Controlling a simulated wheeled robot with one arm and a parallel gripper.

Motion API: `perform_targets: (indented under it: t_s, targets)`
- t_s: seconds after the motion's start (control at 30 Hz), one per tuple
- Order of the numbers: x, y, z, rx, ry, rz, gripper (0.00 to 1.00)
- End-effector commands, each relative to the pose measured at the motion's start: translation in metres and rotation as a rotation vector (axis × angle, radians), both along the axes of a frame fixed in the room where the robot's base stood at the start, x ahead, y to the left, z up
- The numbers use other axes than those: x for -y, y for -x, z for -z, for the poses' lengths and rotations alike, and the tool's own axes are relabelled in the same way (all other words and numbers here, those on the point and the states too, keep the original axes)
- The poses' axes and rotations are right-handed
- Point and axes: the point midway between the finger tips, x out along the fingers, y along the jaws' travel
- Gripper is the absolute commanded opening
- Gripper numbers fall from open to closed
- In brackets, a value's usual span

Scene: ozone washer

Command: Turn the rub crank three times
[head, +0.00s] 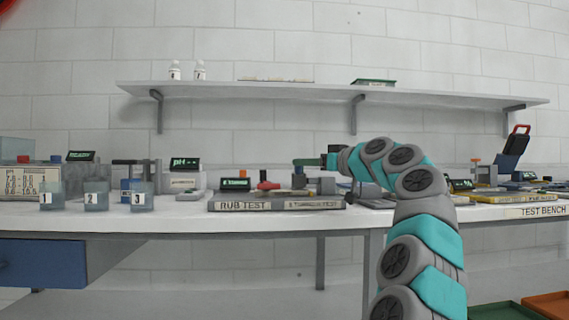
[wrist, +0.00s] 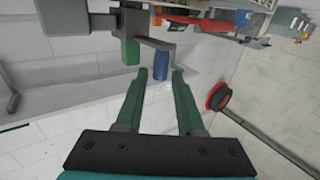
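The board labelled RUB TEST (head: 243,206) lies along the bench's front edge in the head view, with grey blocks on it. My gripper (head: 301,162) is above the right part of this board, its fingers pointing left. In the wrist view my gripper (wrist: 160,72) has its two green fingers apart with nothing held between them. A grey crank arm (wrist: 156,43) shows just beyond the fingertips, with a blue cylindrical grip (wrist: 162,65) lined up with the finger gap. Contact with the fingers cannot be made out.
Clear cups numbered 1 (head: 47,195), 2 (head: 96,195) and 3 (head: 142,197) stand on the left of the bench. A pH meter (head: 184,163) is left of the RUB TEST board. A wall shelf (head: 300,90) runs above. Devices crowd the bench's right side.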

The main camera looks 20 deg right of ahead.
Motion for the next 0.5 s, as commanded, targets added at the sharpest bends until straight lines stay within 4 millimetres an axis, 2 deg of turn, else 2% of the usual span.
perform_targets:
  t_s: [0.2,0.5]
  targets:
    - [-0.010,-0.028,0.000,-0.006,0.003,0.000,0.37]
    - [-0.018,-0.055,0.001,-0.006,0.002,-0.001,0.37]
